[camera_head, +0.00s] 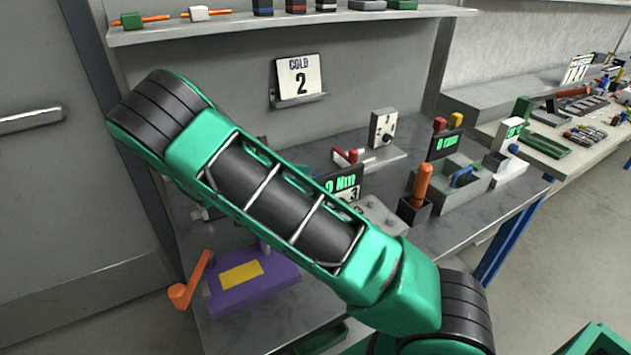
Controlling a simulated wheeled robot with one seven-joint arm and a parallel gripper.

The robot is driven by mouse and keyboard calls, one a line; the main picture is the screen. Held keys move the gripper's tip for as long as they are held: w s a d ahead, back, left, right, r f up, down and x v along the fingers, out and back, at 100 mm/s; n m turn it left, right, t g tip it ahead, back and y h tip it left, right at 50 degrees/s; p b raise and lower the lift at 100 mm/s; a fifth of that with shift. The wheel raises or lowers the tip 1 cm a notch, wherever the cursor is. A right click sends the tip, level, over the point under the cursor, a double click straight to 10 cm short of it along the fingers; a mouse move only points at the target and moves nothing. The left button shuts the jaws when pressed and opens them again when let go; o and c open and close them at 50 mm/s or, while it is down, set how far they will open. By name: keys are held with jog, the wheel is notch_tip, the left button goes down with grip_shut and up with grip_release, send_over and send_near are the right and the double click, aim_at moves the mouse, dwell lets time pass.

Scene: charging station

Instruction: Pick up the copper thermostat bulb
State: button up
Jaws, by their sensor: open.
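I cannot make out the copper thermostat bulb in the head view; my green and black arm crosses the middle of the picture and hides part of the workbench (385,222). An orange handle-like piece (422,182) stands upright in a dark holder on the bench, but I cannot tell it as the bulb. My gripper does not show; only my arm links are seen, running from the lower right to the upper left.
A purple device with a yellow plate (270,281) and an orange crank (190,284) sits at the lower left. A grey box with knobs (383,128), a small display (446,144) and a grey fixture (462,182) stand on the bench. A shelf (230,27) runs above.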

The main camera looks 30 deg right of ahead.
aim_at(315, 174)
jog(key=shift+x, duration=1.55)
jog(key=c, duration=1.1)
jog(key=shift+r, duration=0.1)
jog(key=shift+c, duration=0.2)
jog(key=shift+r, duration=0.1)
